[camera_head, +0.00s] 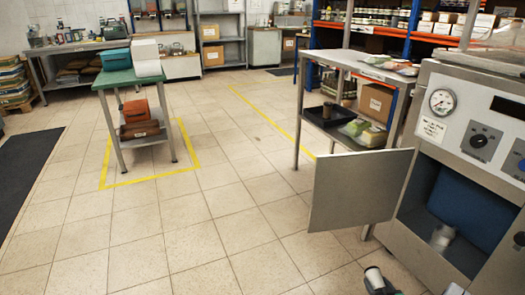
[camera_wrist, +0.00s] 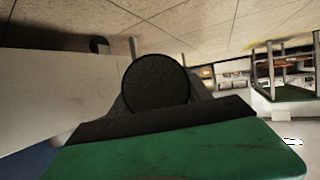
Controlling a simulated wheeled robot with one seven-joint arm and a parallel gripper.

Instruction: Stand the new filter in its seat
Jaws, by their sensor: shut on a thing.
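In the wrist view a dark, round, finely textured end (camera_wrist: 155,82) shows between grey fingers. It looks like the end of the filter, and its length is hidden. My gripper (camera_wrist: 157,88) is shut on it. In the head view the grey machine (camera_head: 445,130) stands at the right, with its door (camera_head: 360,190) swung open to the left. Its opening shows a blue inside (camera_head: 460,200). A small whitish thing (camera_head: 441,237) sits low in the opening; I cannot tell whether it is the seat.
The metal table (camera_head: 350,63) behind the door holds a cardboard box and a dark tray on its lower shelf. A green-topped table (camera_head: 128,78) stands at the left inside yellow floor lines. The tiled floor (camera_head: 225,215) between is clear.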

